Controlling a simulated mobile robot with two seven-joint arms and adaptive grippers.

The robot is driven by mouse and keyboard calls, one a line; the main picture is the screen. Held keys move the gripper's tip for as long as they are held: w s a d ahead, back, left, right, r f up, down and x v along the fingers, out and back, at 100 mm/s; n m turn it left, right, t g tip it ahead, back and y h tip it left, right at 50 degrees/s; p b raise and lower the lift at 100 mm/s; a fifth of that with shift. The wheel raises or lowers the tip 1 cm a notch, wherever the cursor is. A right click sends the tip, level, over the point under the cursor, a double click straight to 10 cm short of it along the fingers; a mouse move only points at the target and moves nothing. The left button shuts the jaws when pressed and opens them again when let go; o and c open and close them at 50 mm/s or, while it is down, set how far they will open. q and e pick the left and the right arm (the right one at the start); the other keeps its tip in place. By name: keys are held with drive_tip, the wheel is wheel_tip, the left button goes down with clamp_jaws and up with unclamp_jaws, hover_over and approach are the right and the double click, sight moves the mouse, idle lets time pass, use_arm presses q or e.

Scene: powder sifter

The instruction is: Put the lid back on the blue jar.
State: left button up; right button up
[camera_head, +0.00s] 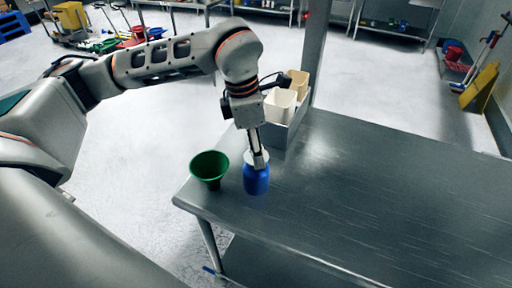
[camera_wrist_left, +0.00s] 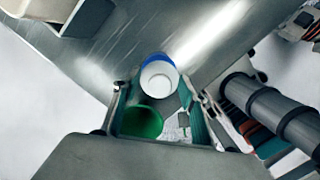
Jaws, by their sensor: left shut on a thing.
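The blue jar (camera_head: 256,179) stands upright near the table's left edge; its blue side also shows in the wrist view (camera_wrist_left: 177,75). The white lid (camera_head: 249,155) is at the jar's mouth, and in the wrist view it shows as a white round (camera_wrist_left: 158,78) over the blue. My left gripper (camera_head: 260,160) points down over the jar and is shut on the lid. The fingers partly cover the lid in the head view, and I cannot tell whether it is seated or just above the rim. My right gripper is not in view.
A green funnel (camera_head: 209,166) stands just left of the jar, close to the table's corner. A grey bin (camera_head: 290,133) with cream containers (camera_head: 280,106) stands behind the jar. The steel table (camera_head: 390,190) is bare to the right.

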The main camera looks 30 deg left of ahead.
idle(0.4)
use_arm(q)
drive_tip(key=o, duration=0.9)
drive_tip(key=shift+o, duration=0.4)
drive_tip(key=o, duration=0.4)
drive_tip(key=shift+r+p, duration=1.25)
drive_tip(key=shift+r, duration=2.2)
